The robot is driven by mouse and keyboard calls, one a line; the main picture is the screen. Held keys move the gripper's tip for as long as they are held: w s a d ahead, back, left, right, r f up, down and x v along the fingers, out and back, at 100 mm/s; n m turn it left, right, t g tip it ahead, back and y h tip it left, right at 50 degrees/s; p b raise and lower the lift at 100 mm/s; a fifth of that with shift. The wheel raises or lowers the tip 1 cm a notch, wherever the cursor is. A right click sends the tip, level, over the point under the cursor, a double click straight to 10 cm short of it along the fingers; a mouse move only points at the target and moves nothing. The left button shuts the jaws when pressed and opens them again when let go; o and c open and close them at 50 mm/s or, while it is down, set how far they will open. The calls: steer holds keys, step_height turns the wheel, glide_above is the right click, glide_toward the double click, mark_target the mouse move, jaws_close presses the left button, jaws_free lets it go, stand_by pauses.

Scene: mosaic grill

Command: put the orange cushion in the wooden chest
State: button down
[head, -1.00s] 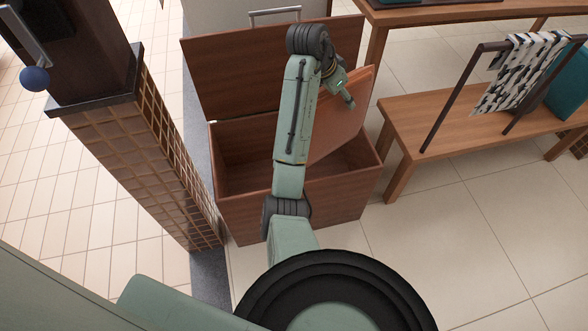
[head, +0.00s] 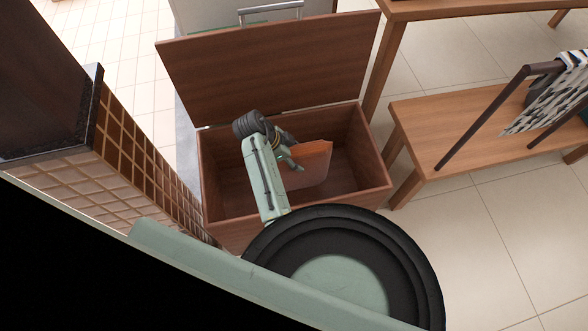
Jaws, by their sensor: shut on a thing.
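The wooden chest (head: 358,190) stands open in the middle of the head view, its lid (head: 270,68) raised at the back. The orange cushion (head: 312,163) is upright and tilted inside the chest opening, around the middle. My gripper (head: 294,166) is over the chest and shut on the cushion's left upper part. The fingertips are small and partly hidden against the cushion. My arm hides part of the chest's inside and front wall. I cannot tell whether the cushion touches the chest floor.
A tiled brick pillar (head: 140,165) with a dark top stands close on the left. A wooden bench (head: 455,120) with a dark rack (head: 490,110) and a patterned cloth (head: 545,100) is on the right. Tiled floor (head: 480,240) is clear at the lower right.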

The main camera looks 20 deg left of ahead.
step_height(320, 180, down, 6)
stand_by(0.4)
steer(key=shift+f, duration=0.15)
steer(key=c, duration=0.5)
jaws_free()
steer(key=b+v, duration=0.1)
steer(key=v, duration=1.1)
steer(key=shift+r, duration=0.2)
